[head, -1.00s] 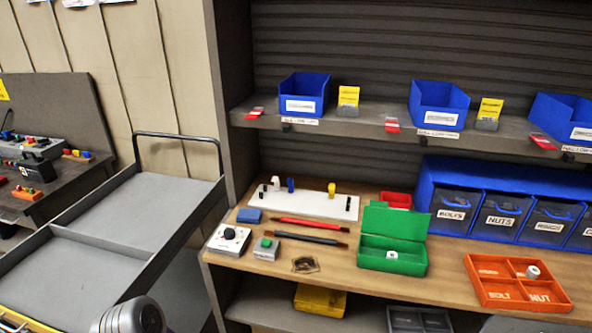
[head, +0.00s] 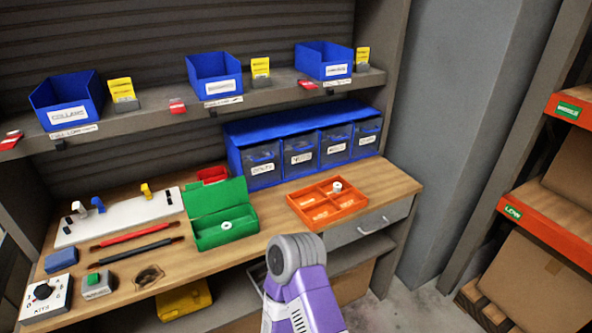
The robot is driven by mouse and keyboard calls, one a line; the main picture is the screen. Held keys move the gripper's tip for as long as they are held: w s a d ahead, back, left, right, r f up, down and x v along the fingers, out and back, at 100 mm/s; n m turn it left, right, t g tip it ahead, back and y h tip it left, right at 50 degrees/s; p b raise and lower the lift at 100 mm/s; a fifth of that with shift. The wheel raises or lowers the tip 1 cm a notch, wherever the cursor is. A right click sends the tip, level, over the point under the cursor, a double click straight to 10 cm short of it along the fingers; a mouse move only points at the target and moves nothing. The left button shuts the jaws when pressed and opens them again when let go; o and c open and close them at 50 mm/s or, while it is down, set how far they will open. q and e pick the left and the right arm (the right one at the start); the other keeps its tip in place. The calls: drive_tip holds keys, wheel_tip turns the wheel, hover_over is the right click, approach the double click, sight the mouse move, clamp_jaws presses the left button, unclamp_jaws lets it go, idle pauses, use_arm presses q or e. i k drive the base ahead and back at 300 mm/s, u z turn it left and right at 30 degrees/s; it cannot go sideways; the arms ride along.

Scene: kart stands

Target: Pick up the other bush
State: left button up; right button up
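A small white ring-shaped bush (head: 226,225) lies in the open green box (head: 243,240) on the wooden bench. Another small white round piece, which looks like a bush (head: 337,186), sits in a back compartment of the orange divided tray (head: 306,212), to the right of the green box. One of my arms, purple with a grey joint, rises from the bottom edge in front of the bench. Neither gripper shows, so I cannot tell what they hold.
Blue bins (head: 214,78) with labels stand on the shelf above. A blue drawer unit (head: 300,150) stands behind the tray. A white board (head: 115,216) with pegs, red and black rods and a control box (head: 45,297) lie left. Orange racking (head: 540,225) stands right.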

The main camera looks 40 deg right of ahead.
sight(337, 186)
drive_tip(key=z, duration=3.25)
drive_tip(key=i, duration=0.5)
drive_tip(key=u, duration=1.15)
